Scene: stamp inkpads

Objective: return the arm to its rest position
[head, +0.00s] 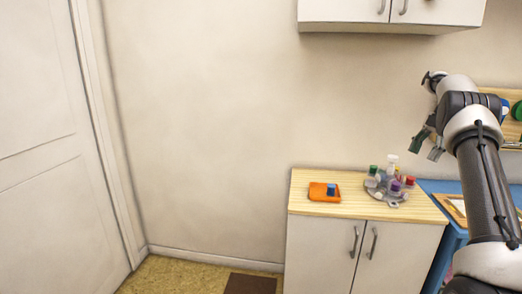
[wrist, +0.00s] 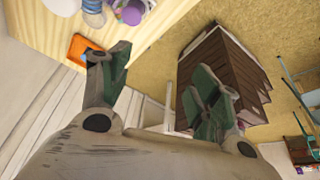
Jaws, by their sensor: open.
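My gripper (head: 428,146) is raised in the air at the right of the head view, above and to the right of the low cabinet's top. In the wrist view its two green-padded fingers (wrist: 160,95) are spread apart with nothing between them. My arm comes up from the lower right of the head view and bends at the top. The gripper touches nothing that I can see.
A wood-topped cabinet (head: 310,205) bears an orange tray (head: 317,193) with a blue item (head: 331,189), and a round grey holder (head: 393,201) with several coloured stamps or bottles. A blue table (head: 440,186) stands right of it. A white wall cupboard (head: 340,10) hangs above.

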